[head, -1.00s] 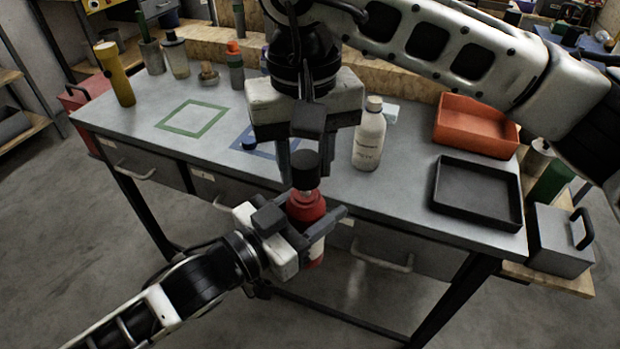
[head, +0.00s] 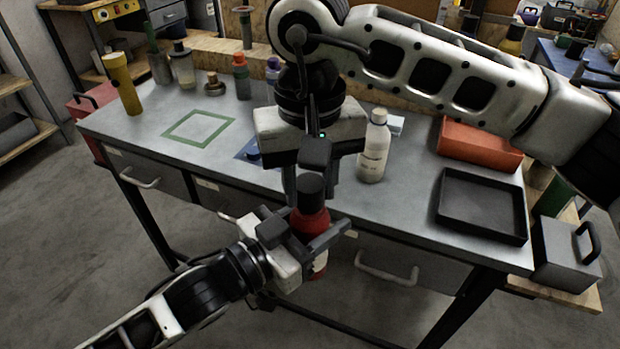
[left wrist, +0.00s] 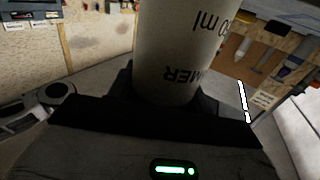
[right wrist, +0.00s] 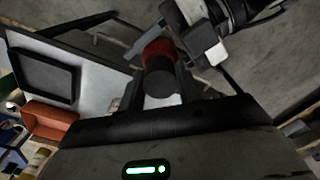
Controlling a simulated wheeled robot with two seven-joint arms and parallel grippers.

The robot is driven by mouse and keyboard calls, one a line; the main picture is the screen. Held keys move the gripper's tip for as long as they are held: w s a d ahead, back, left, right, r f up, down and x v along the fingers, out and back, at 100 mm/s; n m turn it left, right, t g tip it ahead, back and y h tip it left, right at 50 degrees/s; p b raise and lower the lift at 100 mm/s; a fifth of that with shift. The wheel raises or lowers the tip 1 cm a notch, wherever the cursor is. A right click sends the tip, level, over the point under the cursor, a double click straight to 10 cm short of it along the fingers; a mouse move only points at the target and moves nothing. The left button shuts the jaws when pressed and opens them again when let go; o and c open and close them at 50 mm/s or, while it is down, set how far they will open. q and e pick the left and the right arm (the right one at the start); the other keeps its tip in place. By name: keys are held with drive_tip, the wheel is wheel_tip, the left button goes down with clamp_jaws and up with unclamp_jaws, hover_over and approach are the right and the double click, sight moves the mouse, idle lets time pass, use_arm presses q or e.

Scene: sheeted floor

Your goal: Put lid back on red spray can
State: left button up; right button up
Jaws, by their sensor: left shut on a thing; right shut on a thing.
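The red spray can (head: 312,224) is upright in front of the table's front edge, its red shoulder showing. My left gripper (head: 318,238) is shut on its body; the left wrist view shows its pale label (left wrist: 180,50) with printed text. The black lid (head: 311,188) is at the top of the can, covering the nozzle; whether it is fully seated I cannot tell. My right gripper (head: 312,178) points down from above, shut on the lid. In the right wrist view the lid (right wrist: 160,82) lines up with the red can top (right wrist: 158,50).
A white bottle (head: 374,148) stands on the table just right of my right gripper. A green square outline (head: 199,128) and a yellow cylinder (head: 122,85) are at left.

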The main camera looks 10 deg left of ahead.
drive_tip(key=shift+f, duration=0.65)
drive_tip(key=o, duration=1)
wheel_tip(320, 180, up, 12)
idle(0.5)
